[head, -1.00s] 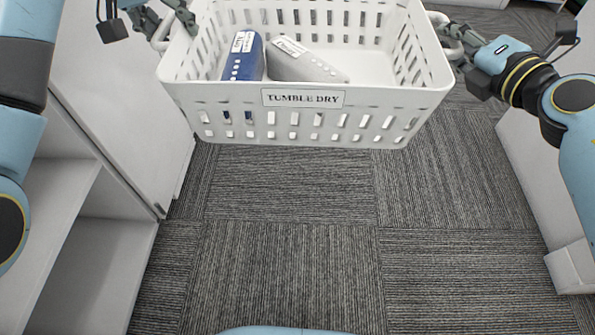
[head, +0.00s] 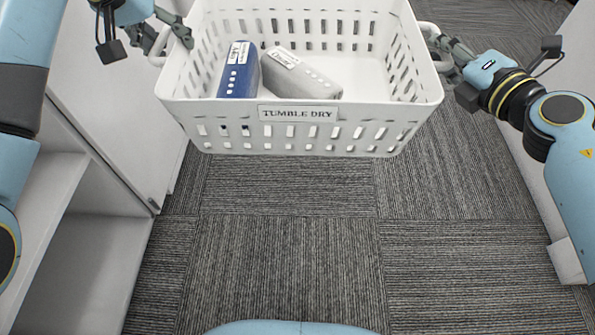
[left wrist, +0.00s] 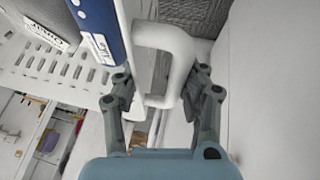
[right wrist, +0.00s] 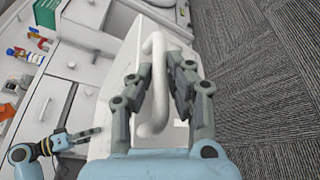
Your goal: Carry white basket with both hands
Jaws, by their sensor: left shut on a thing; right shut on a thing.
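The white basket (head: 215,108) hangs above the carpet at the top middle of the head view, with slotted walls and a "TUMBLE DRY" label (head: 299,113). Inside lie a blue folded item (head: 239,72) and a grey folded item (head: 298,76), each with a white tag. My left gripper (head: 182,38) is shut on the basket's left handle, which shows as a white loop in the left wrist view (left wrist: 178,40). My right gripper (head: 436,47) is shut on the right handle, seen between the fingers in the right wrist view (right wrist: 155,80).
A white cabinet with open shelves (head: 90,240) stands close on the left. A white unit (head: 565,255) stands on the right. Striped grey carpet (head: 290,260) between them is clear. Drawers and small items (right wrist: 25,55) show in the right wrist view.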

